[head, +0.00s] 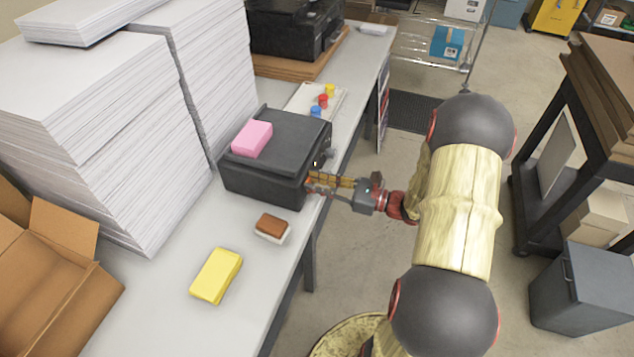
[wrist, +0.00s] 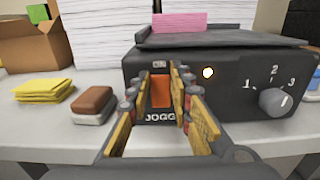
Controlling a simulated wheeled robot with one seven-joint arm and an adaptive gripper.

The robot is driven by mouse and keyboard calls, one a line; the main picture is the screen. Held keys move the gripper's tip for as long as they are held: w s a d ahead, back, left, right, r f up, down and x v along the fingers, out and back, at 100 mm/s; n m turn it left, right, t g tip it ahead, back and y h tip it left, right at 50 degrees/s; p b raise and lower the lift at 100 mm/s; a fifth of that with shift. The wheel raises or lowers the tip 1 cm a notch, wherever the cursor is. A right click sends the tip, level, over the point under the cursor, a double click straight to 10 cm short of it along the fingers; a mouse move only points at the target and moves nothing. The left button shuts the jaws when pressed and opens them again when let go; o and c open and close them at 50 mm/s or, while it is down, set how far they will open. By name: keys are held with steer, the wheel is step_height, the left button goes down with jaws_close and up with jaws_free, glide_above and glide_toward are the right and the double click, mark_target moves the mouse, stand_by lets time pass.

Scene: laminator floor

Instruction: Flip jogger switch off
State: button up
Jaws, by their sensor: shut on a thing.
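The jogger is a dark grey box (head: 262,183) on the white table, with a pink pad (head: 252,139) on its top. In the wrist view its front (wrist: 235,95) carries an orange switch (wrist: 160,92) under an "ON" label and above a partly hidden "JOGG..." label. A small lamp (wrist: 208,72) right of the switch glows. A grey dial (wrist: 280,101) marked 1, 2, 3 is farther right. My gripper (head: 312,181) reaches the jogger's front; its fingers (wrist: 160,88) flank the switch closely and are shut on it. Finger contact is partly hidden.
Tall white paper stacks (head: 110,130) stand behind the jogger. A brown-and-white block (head: 272,228), a yellow pad stack (head: 215,275) and an open cardboard box (head: 60,285) are nearer. A tray with coloured pieces (head: 314,101) and a black printer (head: 295,28) stand beyond.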

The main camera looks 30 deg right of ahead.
jaws_close()
steer(key=shift+f, duration=0.1)
steer(key=shift+s+f+t+y+b, duration=0.15)
steer(key=shift+f+t+y+b, duration=0.2)
steer(key=shift+t+y+b, duration=0.2)
steer(key=shift+s+d+f+t+y+b, duration=0.15)
steer(key=shift+t+y+b, duration=0.45)
steer(key=shift+t, duration=0.35)
steer(key=o, duration=0.7)
jaws_free()
steer(key=v, duration=1.2)
